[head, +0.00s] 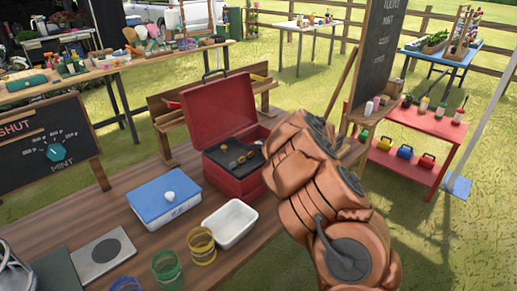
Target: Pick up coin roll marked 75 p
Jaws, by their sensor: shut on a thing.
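An open red cash box (212,103) stands on the wooden table, with its lid raised at the back. A dark tray (222,162) in it holds several small gold and silver coin-like pieces. I cannot make out a coin roll marked 75 p or read any such marking. My copper-coloured arm comes up from the lower right and covers the right part of the box. My gripper is hidden behind the arm links, so its fingers and anything in them do not show.
A blue-lidded white box (163,193), a white tray (231,222), a yellow glass (202,246) and a green glass (167,269) stand in front of the cash box. A chalkboard sign (52,145) is at left. A red shelf (410,122) stands beyond the arm.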

